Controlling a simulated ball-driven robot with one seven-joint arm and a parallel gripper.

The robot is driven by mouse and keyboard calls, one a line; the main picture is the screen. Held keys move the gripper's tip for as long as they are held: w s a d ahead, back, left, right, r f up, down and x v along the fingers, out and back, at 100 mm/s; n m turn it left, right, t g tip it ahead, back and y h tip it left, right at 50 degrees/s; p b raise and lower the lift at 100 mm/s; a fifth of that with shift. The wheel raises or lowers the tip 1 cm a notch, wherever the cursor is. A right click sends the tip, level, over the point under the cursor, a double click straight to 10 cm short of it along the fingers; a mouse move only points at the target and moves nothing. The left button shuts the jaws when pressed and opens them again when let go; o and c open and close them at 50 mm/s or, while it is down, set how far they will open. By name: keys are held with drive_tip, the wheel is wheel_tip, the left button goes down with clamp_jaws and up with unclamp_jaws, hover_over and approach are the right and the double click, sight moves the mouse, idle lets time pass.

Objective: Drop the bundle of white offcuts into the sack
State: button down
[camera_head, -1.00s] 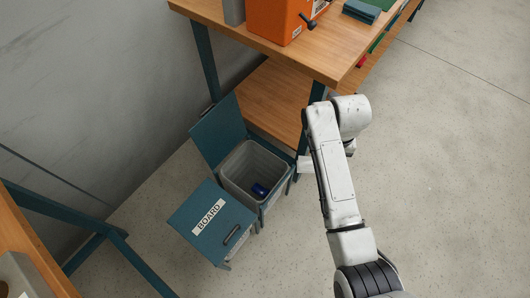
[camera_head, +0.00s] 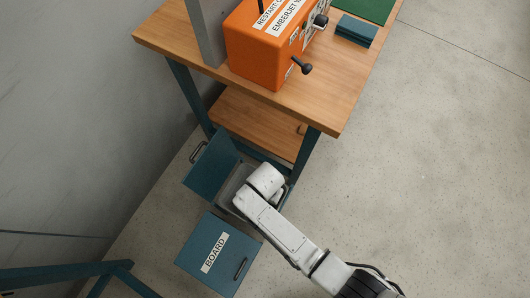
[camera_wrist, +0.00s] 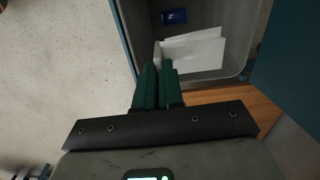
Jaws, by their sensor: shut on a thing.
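In the wrist view my gripper (camera_wrist: 158,68) has its green fingers closed on the bundle of white offcuts (camera_wrist: 195,52), flat white pieces that stick out to the right of the fingertips. The bundle is over the opening of a grey bin (camera_wrist: 236,58). How far it is above the bottom I cannot tell. In the head view this bin (camera_head: 229,188) stands with its teal lid (camera_head: 211,167) up, and my arm covers most of its opening. The gripper and bundle are hidden there. I see no cloth or bag-like sack in either view.
A small blue object (camera_wrist: 174,16) lies inside the grey bin. A closed teal bin lid labelled BOARD (camera_head: 219,256) is beside it. A wooden workbench (camera_head: 330,95) with an orange machine (camera_head: 265,50) stands behind. The concrete floor (camera_head: 420,170) at right is clear.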

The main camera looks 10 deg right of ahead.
drive_tip(key=shift+w+f+b, duration=0.1)
drive_tip(key=shift+f+b, duration=2.55)
drive_tip(key=shift+f, duration=0.15)
drive_tip(key=c, duration=1.2)
unclamp_jaws()
wheel_tip(320, 180, up, 11)
drive_tip(key=p, duration=0.3)
drive_tip(key=shift+p, duration=0.35)
